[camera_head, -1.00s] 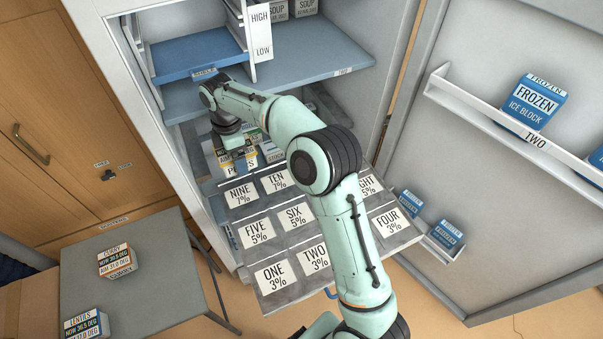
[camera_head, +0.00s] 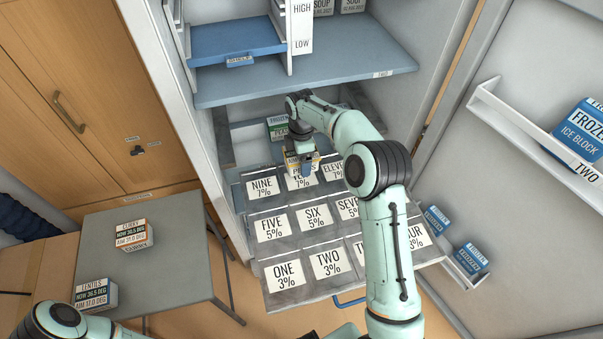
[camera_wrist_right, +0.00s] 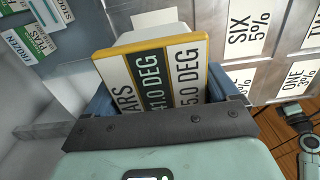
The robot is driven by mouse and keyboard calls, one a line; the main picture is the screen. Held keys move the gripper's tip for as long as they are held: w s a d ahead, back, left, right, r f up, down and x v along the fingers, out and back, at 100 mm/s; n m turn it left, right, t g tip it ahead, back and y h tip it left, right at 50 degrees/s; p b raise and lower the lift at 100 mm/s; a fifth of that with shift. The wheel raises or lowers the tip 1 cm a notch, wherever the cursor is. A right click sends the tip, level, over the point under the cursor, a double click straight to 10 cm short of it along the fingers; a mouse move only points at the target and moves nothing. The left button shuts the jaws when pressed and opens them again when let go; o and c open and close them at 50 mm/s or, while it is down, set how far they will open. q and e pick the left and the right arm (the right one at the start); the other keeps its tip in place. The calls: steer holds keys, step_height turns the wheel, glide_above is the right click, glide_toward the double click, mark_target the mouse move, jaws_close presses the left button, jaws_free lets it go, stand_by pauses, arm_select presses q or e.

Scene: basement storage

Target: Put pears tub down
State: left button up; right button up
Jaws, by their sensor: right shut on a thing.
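The pears tub (camera_head: 301,160), yellow-edged with a printed label, is in my right gripper (camera_head: 306,168). It is over the back row of the slotted drawer (camera_head: 255,221), at the card between NINE and ELEVEN, which it partly covers. Whether its base touches the drawer is hidden. In the right wrist view the tub (camera_wrist_right: 150,72) sits between the blue fingers, its label reading "...ARS". Part of my left arm shows at the bottom left of the head view; its gripper is out of frame.
A green-labelled tub (camera_head: 278,127) stands behind the drawer's back row. A blue shelf (camera_head: 310,75) overhangs the compartment. The open door with racks (camera_head: 540,140) is at right. A grey table (camera_head: 165,270) at left holds a curry tub (camera_head: 133,235) and a lentils tub (camera_head: 96,293).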

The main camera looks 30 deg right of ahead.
arm_select(q)
steer(key=shift+s+f, duration=0.2)
steer(key=shift+f, duration=0.1)
arm_select(e)
steer(key=shift+w+f, duration=0.1)
steer(key=shift+f, duration=3.35)
steer(key=shift+f, duration=0.1)
steer(key=o, duration=1.1)
steer(key=shift+f, duration=0.1)
step_height(320, 180, up, 12)
steer(key=shift+r+p, duration=0.15)
steer(key=shift+p, duration=0.3)
arm_select(q)
steer(key=shift+w+r, duration=0.65)
steer(key=shift+r, duration=0.1)
